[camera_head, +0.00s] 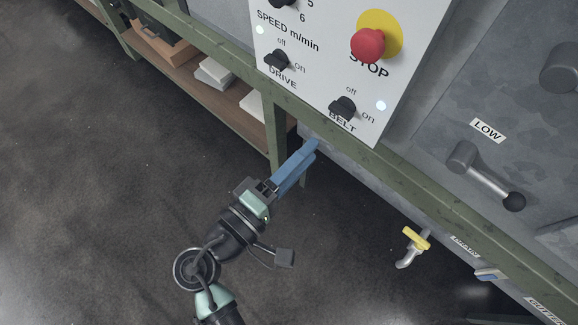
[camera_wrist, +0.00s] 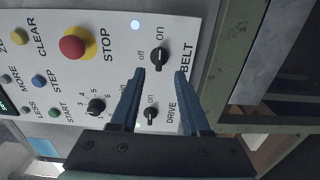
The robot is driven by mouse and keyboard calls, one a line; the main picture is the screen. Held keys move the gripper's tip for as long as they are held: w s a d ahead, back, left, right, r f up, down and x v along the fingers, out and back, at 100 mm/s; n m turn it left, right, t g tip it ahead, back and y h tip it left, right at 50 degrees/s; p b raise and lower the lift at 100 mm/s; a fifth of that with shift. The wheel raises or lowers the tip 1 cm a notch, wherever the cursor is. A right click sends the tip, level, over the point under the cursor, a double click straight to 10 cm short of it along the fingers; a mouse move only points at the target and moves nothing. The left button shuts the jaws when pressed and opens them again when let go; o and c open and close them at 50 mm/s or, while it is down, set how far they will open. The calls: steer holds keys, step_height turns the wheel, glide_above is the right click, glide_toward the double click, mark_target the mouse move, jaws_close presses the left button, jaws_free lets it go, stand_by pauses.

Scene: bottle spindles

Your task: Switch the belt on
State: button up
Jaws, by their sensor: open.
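The black BELT knob (camera_head: 342,107) sits low on the white control panel (camera_head: 325,65), with "off" above it and "on" to its right. In the wrist view the BELT knob (camera_wrist: 160,58) is ahead, just beyond the gap between my fingertips. I cannot tell for sure which mark it points at. A pale, bright round lamp (camera_head: 381,105) is beside it. My gripper (camera_head: 312,146) has blue fingers; it is open and empty, below the panel's lower edge in the head view. In the wrist view my gripper (camera_wrist: 159,73) has its fingers apart, and no contact with the knob shows.
The DRIVE knob (camera_head: 277,59) is left of BELT, and the red STOP button (camera_head: 368,44) is above. A green rail (camera_head: 400,178) runs below the panel. A LOW lever (camera_head: 485,178) and yellow-handled tap (camera_head: 414,240) are to the right. Open floor lies left.

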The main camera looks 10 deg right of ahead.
steer(key=v, duration=0.4)
stand_by(0.5)
steer(key=w+r+m+t+y, duration=0.3)
steer(key=w+r+m+y, duration=0.15)
steer(key=w+r, duration=0.7)
steer(key=w+a+r+m+t+y, duration=0.2)
steer(key=w+r+t+y, duration=0.15)
steer(key=r, duration=0.85)
steer(key=s+a+r+t+y, duration=0.1)
steer(key=s+r+t+y, duration=0.35)
steer(key=r, duration=0.95)
steer(key=s+a+r+t+y, duration=0.15)
steer(key=s+r+t, duration=0.5)
steer(key=r, duration=0.75)
step_height(320, 180, up, 22)
steer(key=g+p, duration=0.1)
steer(key=p, duration=2.2)
steer(key=shift+d+m+p, duration=0.25)
steer(key=shift+m+p, duration=0.05)
steer(key=shift+m, duration=0.15)
